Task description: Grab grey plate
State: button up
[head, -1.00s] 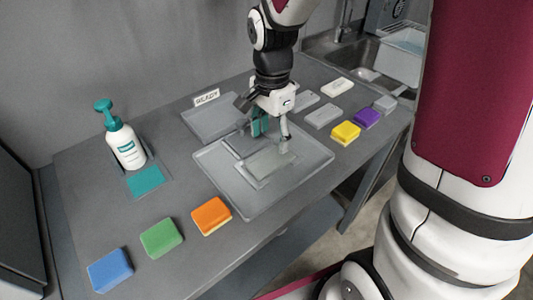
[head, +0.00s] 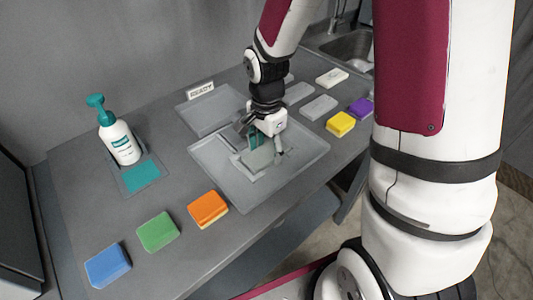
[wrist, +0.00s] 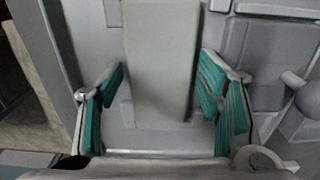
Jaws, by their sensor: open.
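A pale grey plate (head: 256,161) is in the shallow grey tray (head: 301,170) in the middle of the table. In the wrist view the plate (wrist: 160,60) appears as a long block between the fingers, with a gap on either side. My gripper (head: 267,151) is low over the tray with its fingers around the plate. In the wrist view my gripper (wrist: 164,88) is open, with its teal pads clear of the plate's sides. The fingers partly hide the plate in the head view.
A pump bottle (head: 120,143) stands at left by a teal pad (head: 142,175). Blue (head: 107,268), green (head: 158,232) and orange (head: 208,210) sponges line the front. Yellow (head: 341,124) and purple (head: 360,108) blocks are at right. A tray (head: 208,112) with a READY sign (head: 201,91) lies behind.

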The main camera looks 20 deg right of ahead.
aim_at(267, 153)
jog(key=c, duration=1.3)
jog(key=shift+r, duration=0.1)
jog(key=shift+r, duration=0.35)
notch_tip(267, 153, up, 3)
jog(key=shift+s, duration=0.15)
jog(key=s+d+p, duration=0.1)
jog(key=s, duration=0.3)
jog(key=s+d+r+p, duration=0.1)
jog(key=s, duration=0.3)
jog(key=s+d+p, duration=0.1)
jog(key=s+d, duration=0.1)
jog(key=s, duration=0.2)
jog(key=shift+s+r, duration=0.2)
jog(key=shift+s, duration=0.2)
jog(key=shift+s+d+p, duration=0.25)
jog(key=shift+s+p, duration=0.3)
jog(key=shift+p, duration=0.65)
jog(key=shift+s+d+p, duration=0.2)
jog(key=shift+s+p, duration=0.35)
jog(key=shift+p, duration=0.6)
